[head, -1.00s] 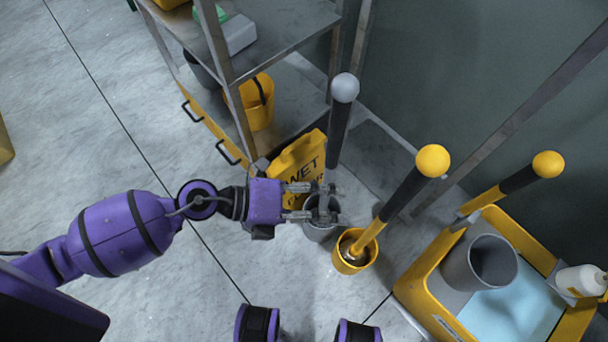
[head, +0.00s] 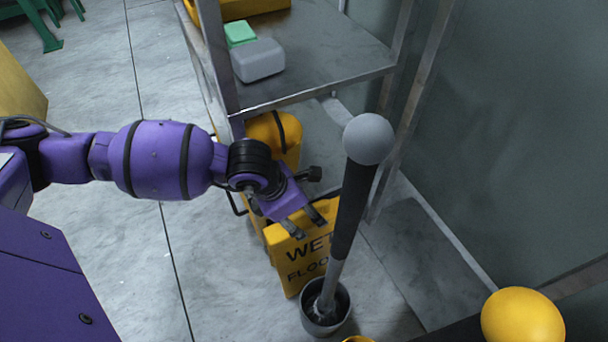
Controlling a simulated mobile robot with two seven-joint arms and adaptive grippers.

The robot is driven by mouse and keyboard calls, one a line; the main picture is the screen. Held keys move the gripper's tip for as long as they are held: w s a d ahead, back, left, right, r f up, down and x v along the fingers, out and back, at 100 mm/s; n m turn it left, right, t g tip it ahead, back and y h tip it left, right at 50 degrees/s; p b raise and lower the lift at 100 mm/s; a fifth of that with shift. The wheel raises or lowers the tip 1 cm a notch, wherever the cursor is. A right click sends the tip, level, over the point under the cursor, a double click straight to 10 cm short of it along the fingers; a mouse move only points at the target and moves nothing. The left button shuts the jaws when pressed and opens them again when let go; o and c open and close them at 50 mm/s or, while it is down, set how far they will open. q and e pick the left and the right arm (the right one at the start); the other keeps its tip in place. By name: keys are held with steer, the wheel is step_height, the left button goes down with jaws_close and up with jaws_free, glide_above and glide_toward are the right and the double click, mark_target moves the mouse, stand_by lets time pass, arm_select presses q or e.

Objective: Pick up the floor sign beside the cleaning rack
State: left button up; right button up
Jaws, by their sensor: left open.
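The yellow floor sign (head: 292,268) with dark "WET FLOOR" lettering stands upright on the floor beside the metal cleaning rack (head: 317,91). My left gripper (head: 308,227) is open, its fingers pointing down at the sign's top edge. In this view the fingers overlap the top of the sign; I cannot tell whether they touch it. The grey-handled brush in front hides the sign's right part. My right gripper is not in view.
The grey-knobbed brush (head: 350,205) stands in a grey holder (head: 327,309) close in front of the sign. A yellow knob (head: 522,330) is at lower right. A yellow bucket (head: 272,136) sits on the rack's lower level.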

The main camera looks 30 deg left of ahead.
mark_target(306, 219)
arm_select(q)
steer(key=shift+w+f+b, duration=0.2)
steer(key=shift+f+b, duration=0.15)
steer(key=shift+f, duration=0.45)
steer(key=b+x, duration=0.1)
steer(key=x, duration=0.1)
steer(key=b+x, duration=0.1)
steer(key=shift+s+a+f, duration=0.1)
steer(key=shift+s+f, duration=0.05)
steer(key=shift+f, duration=0.5)
steer(key=shift+r, duration=0.1)
steer(key=c, duration=1.1)
jaws_close()
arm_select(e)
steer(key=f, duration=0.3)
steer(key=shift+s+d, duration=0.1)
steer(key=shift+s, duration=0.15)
